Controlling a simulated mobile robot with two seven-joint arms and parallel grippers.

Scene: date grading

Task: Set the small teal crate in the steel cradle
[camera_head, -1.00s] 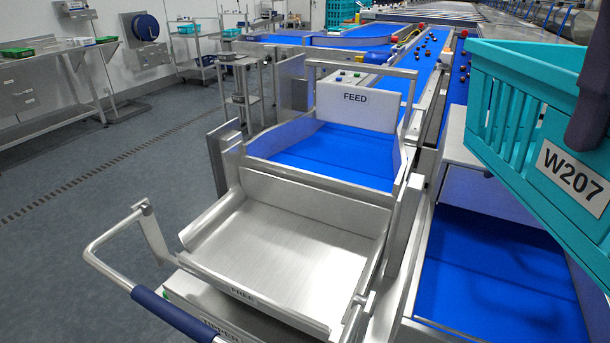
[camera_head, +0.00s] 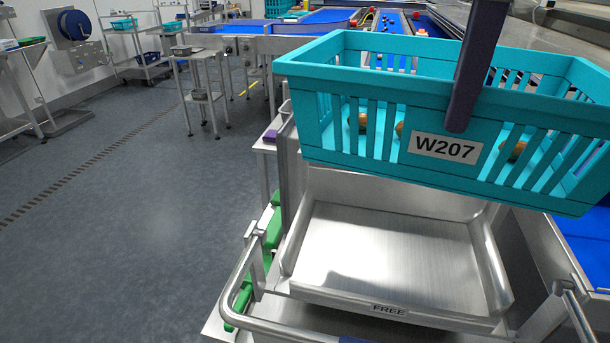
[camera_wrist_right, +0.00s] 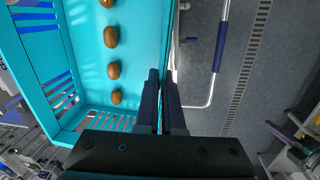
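In the right wrist view both fingers (camera_wrist_right: 162,95) straddle the teal rim. The cradle is a shallow, empty steel tray with raised sides and a FREE label on its front. The crate hides its back edge. My left gripper is not in view.
A bent steel handle rail (camera_head: 238,285) runs around the front of the cradle. Green parts (camera_head: 272,232) stand at its left. Blue belts (camera_head: 330,17) lie behind and at the right. Open grey floor (camera_head: 110,190) is at the left.

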